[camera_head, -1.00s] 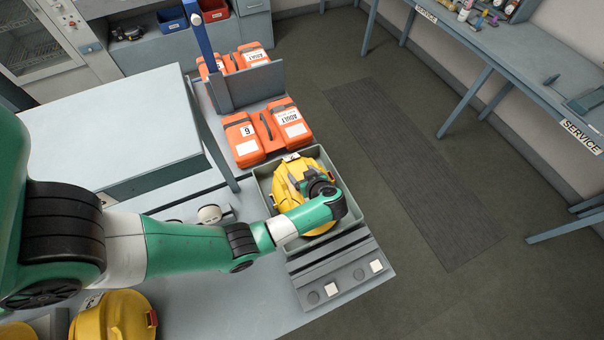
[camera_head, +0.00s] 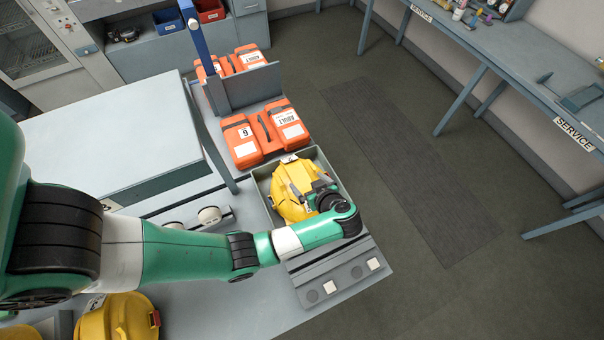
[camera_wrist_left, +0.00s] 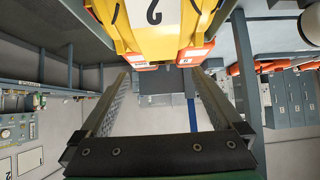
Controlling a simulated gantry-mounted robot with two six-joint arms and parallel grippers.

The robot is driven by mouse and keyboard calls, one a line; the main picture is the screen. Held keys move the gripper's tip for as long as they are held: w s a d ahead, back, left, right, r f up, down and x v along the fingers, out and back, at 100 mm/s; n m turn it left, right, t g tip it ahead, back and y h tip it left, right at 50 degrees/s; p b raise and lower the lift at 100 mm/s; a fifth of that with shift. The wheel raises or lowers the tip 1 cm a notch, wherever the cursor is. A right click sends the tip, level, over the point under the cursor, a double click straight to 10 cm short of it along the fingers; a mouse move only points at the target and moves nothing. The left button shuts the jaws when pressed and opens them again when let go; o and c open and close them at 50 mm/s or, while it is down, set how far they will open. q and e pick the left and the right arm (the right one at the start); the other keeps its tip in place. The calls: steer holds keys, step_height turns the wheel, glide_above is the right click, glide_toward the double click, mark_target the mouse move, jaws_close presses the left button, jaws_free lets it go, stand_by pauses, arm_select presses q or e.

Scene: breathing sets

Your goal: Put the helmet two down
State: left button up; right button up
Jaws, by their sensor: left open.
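A yellow helmet (camera_head: 287,208) sits in a grey open tray (camera_head: 259,187) at the middle of the head view. In the left wrist view, a yellow helmet (camera_wrist_left: 190,25) with a white label reading 2 shows at the top edge, just beyond the fingertips. My left gripper (camera_head: 309,190) is over the right part of the tray, beside and partly in front of the helmet. It is open, and the left wrist view shows its fingers (camera_wrist_left: 163,82) apart with nothing between them. My right gripper is not in view.
Orange ADULT packs (camera_head: 265,135) stand behind the tray. A grey panel (camera_head: 342,275) with square and round pads lies in front. Another yellow helmet (camera_head: 115,318) is at the lower left. A raised grey table (camera_head: 110,130) stands left.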

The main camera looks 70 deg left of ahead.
arm_select(q)
steer(key=v, duration=0.4)
steer(key=shift+d+r, duration=0.15)
